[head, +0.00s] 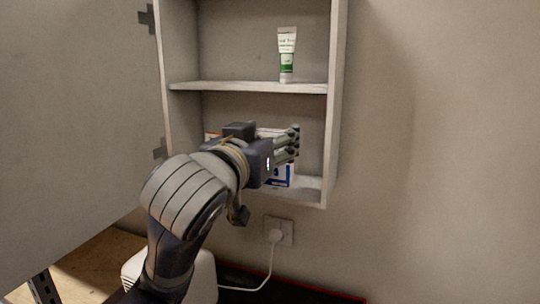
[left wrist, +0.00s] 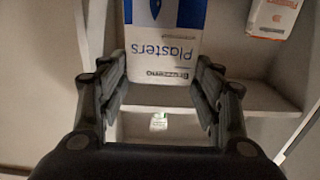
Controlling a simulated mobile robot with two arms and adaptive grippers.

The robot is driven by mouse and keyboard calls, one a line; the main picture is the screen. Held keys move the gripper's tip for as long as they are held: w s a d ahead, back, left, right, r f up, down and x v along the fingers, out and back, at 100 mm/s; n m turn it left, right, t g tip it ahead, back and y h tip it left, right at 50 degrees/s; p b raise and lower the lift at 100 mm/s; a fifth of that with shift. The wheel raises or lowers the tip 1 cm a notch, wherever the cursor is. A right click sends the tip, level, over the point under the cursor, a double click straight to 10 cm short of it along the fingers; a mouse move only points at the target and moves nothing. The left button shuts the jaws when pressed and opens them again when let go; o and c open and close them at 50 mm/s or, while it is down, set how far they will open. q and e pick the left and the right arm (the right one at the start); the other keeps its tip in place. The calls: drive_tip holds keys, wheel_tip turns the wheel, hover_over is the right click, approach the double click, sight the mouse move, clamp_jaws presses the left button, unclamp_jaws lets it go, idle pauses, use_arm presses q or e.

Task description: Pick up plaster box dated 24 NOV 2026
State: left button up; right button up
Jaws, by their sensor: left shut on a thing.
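A white and blue plaster box (head: 283,181) stands in the lower compartment of the wall cabinet, partly hidden behind my left gripper (head: 288,145). In the left wrist view the box (left wrist: 165,42) shows upside down with the word "Plasters", between the two fingers (left wrist: 160,70). My left gripper is shut on this box. No date on it can be read. A second white box with orange marks (left wrist: 275,15) stands beside it; only a sliver of it shows in the head view. My right gripper is not in view.
The cabinet's middle shelf (head: 245,87) is just above my left gripper and holds a white and green tube (head: 286,55). The cabinet door (head: 75,120) stands open at the left. A plug with a white cable (head: 277,235) is below.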

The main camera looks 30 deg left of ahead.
use_arm(q)
drive_tip(key=shift+s+d+r+b, duration=0.2)
drive_tip(key=shift+s+d+b, duration=0.2)
drive_tip(key=shift+s, duration=0.1)
drive_tip(key=shift+s+d+r+b, duration=0.15)
drive_tip(key=shift+s+d+b, duration=0.25)
drive_tip(key=shift+s, duration=0.1)
drive_tip(key=shift+s+d+f+b, duration=0.15)
drive_tip(key=shift+s+b, duration=0.2)
drive_tip(key=shift+s, duration=0.25)
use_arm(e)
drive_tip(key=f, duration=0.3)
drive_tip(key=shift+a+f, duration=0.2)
